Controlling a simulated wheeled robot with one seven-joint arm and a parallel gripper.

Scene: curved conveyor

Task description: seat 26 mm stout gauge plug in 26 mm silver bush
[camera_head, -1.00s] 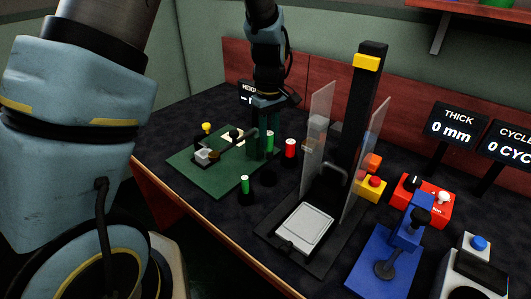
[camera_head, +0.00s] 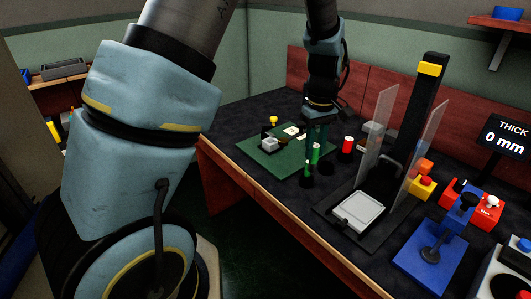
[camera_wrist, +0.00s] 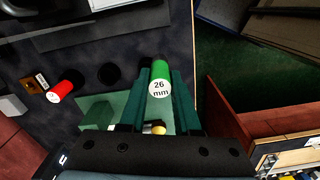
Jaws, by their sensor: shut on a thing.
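My gripper (camera_head: 318,146) is shut on a green plug, hanging over the near right edge of the green mat. In the wrist view the green plug (camera_wrist: 161,72) sits between the green fingers, its white end reading "26 mm". No bore of a silver bush is visible.
A red cylinder (camera_head: 347,145) stands right of my gripper, and a black round piece (camera_wrist: 108,73) lies beside the plug in the wrist view. A press with clear guards (camera_head: 376,140) stands further right. The table's front edge (camera_head: 265,198) is near.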

